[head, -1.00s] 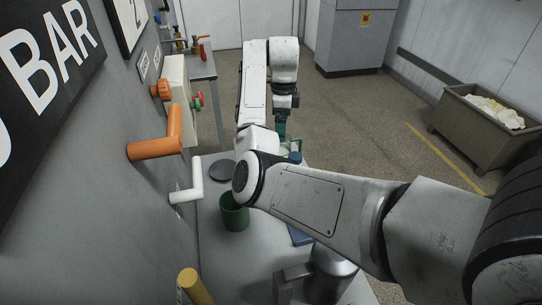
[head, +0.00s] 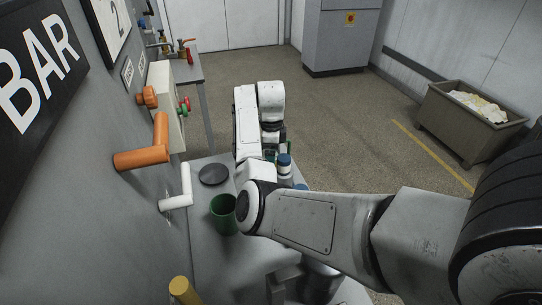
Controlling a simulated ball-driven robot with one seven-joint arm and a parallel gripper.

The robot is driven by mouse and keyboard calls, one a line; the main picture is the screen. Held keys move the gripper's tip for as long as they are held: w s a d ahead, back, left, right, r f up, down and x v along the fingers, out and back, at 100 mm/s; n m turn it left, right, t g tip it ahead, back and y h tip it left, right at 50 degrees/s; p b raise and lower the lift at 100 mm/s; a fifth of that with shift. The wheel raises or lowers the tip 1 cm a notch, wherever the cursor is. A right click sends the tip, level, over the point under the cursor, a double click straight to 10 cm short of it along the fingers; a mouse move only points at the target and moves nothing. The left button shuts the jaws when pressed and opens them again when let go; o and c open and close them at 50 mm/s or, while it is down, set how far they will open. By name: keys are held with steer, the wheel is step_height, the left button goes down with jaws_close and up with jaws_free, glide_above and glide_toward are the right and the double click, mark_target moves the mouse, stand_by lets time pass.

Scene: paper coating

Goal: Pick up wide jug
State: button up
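A green, open-topped container (head: 223,214) stands upright on the grey table, left of my arm's elbow. A rounded metal vessel (head: 322,278) shows partly below my forearm, its top hidden by the arm. I cannot tell which of these, if either, is the wide jug. My gripper (head: 271,150) points down over the table's far part, apart from both. Its fingers are small and mostly hidden by my arm, with something green close by them. I cannot see whether they hold it.
A bottle with a blue cap (head: 284,168) stands close to my gripper. A dark round disc (head: 214,174) lies on the table (head: 207,262). Orange (head: 147,155), white (head: 178,194) and yellow (head: 184,291) handles stick out from the left wall panel.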

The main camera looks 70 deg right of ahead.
steer(key=c, duration=1.1)
